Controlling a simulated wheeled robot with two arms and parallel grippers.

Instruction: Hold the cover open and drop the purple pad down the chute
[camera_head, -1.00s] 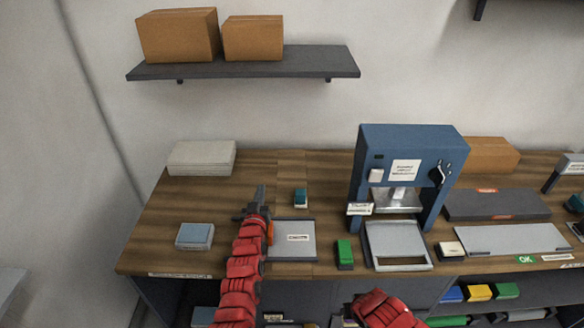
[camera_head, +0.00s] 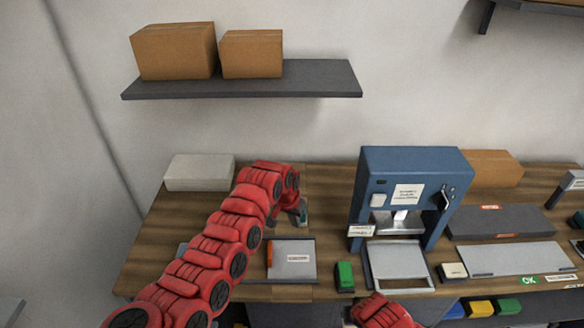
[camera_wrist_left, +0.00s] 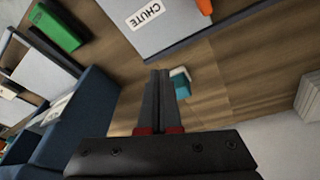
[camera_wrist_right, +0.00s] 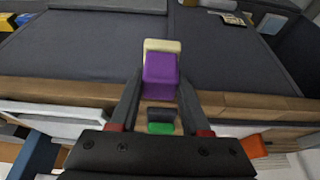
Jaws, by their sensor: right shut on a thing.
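The chute cover (camera_head: 292,265) is a grey plate marked CHUTE with an orange piece (camera_head: 270,252) at its left edge. It looks flat and closed on the bench; it also shows in the left wrist view (camera_wrist_left: 172,35). My left gripper (camera_wrist_left: 161,74) is shut and empty, beyond the cover's back edge (camera_head: 300,214), close to a teal block (camera_wrist_left: 181,84). The purple pad (camera_wrist_right: 160,74), with a cream end, is between the fingers of my right gripper (camera_wrist_right: 158,88), which is shut on it. In the head view only my right arm's red part shows low down.
A blue press (camera_head: 411,170) stands right of the cover, with a grey tray (camera_head: 398,265) in front. A green block (camera_head: 344,276) sits between cover and tray. White sheets (camera_head: 200,173) are stacked at the back left. Boxes (camera_head: 172,52) rest on the wall shelf.

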